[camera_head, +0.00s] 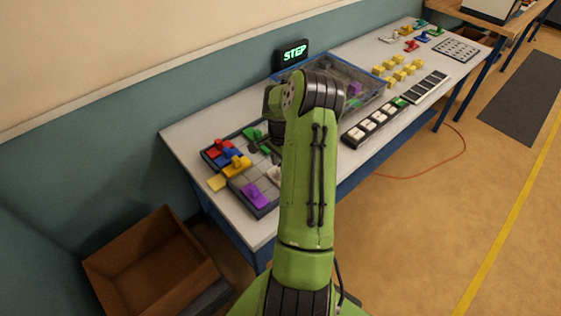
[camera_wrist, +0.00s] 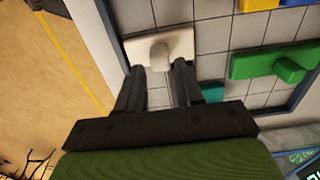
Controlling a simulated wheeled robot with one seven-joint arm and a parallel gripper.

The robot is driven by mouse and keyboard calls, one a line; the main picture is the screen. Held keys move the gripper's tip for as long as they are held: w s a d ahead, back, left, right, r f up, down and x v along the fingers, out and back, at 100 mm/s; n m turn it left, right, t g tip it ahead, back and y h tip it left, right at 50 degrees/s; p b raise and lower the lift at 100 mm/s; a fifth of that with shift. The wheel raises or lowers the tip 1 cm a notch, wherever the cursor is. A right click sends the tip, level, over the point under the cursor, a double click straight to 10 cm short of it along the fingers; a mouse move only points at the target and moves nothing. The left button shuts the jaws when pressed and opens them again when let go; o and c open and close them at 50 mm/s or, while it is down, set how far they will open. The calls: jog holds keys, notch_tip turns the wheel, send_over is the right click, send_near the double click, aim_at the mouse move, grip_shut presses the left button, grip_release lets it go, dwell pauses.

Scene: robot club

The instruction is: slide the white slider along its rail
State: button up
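The white slider (camera_wrist: 172,44), a flat plate with a raised knob, lies on a tiled, dark-framed board (camera_wrist: 212,91) near its edge in the wrist view. In the head view the white slider (camera_head: 273,173) shows only in part, beside my arm. My gripper (camera_wrist: 160,66) has its two fingers apart. Their tips are at the near edge of the white plate, one on each side of the knob. I cannot tell whether they touch it. My arm hides most of the gripper in the head view.
The board also holds purple (camera_head: 255,194), yellow (camera_head: 236,167), red, blue and green (camera_head: 253,133) pieces. A clear blue-rimmed bin (camera_head: 374,99) stands behind my arm. A lit STEP sign (camera_head: 292,53) is at the back. An open brown box (camera_head: 150,262) is on the floor at left.

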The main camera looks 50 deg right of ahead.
jog(key=shift+f+b, duration=1.45)
jog(key=shift+f, duration=0.55)
jog(key=shift+r, duration=0.1)
jog(key=shift+c, duration=0.3)
